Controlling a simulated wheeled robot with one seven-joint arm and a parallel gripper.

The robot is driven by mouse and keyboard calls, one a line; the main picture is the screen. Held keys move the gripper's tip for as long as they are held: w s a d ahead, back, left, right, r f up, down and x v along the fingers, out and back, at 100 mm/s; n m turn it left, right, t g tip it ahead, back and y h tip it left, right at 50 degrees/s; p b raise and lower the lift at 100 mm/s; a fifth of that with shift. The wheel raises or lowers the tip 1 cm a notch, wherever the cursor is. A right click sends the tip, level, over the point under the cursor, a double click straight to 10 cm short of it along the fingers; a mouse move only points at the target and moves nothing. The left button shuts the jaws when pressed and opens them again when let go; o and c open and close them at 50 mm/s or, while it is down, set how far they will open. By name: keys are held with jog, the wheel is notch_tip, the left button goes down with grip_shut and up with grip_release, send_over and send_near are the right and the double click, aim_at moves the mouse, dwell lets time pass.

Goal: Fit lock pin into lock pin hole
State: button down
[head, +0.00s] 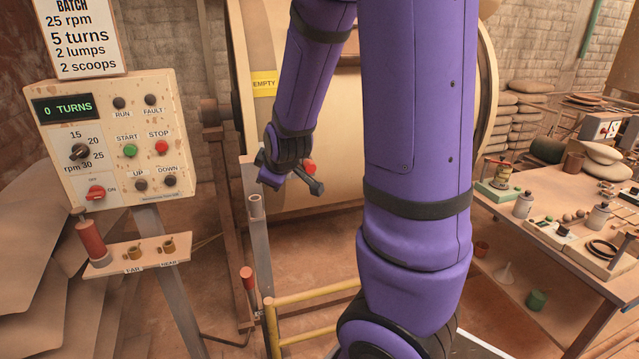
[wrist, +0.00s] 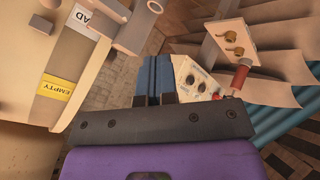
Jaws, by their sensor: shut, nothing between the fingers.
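A red-handled pin with a grey collar (head: 92,240) stands at the left end of the small shelf below the control panel; it also shows in the wrist view (wrist: 241,76). It looks like the lock pin. A short grey open-topped tube (head: 255,205) sits on the upright post beside the drum; it may be the lock pin hole. My gripper (wrist: 155,60) is shut and empty, its blue fingers pointing towards the panel side. In the head view my gripper is partly hidden by my wrist, above the post and in front of the drum, well apart from the pin.
The control panel (head: 110,140) reads 0 TURNS. The shelf (head: 118,272) carries two brass fittings labelled FAR and NEAR. The drum (head: 330,190) bears an EMPTY sign (head: 264,84). Another red-handled lever (head: 247,278) stands low by a yellow rail (head: 315,292). A cluttered workbench (head: 560,262) is at right.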

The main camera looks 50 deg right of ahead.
jog(key=w+d+f+n+h, duration=0.1)
jog(key=d+f+n+h, duration=0.35)
jog(key=d+f, duration=0.45)
jog(key=n+t+h, duration=0.2)
jog(key=n+t, duration=0.6)
jog(key=n, duration=1.1)
send_near(311, 169)
jog(key=x, duration=0.2)
jog(key=shift+m+y, duration=0.25)
jog(key=shift+m, duration=0.1)
jog(key=shift+x, duration=2.65)
jog(key=shift+x, duration=1.35)
jog(key=shift+s, duration=0.2)
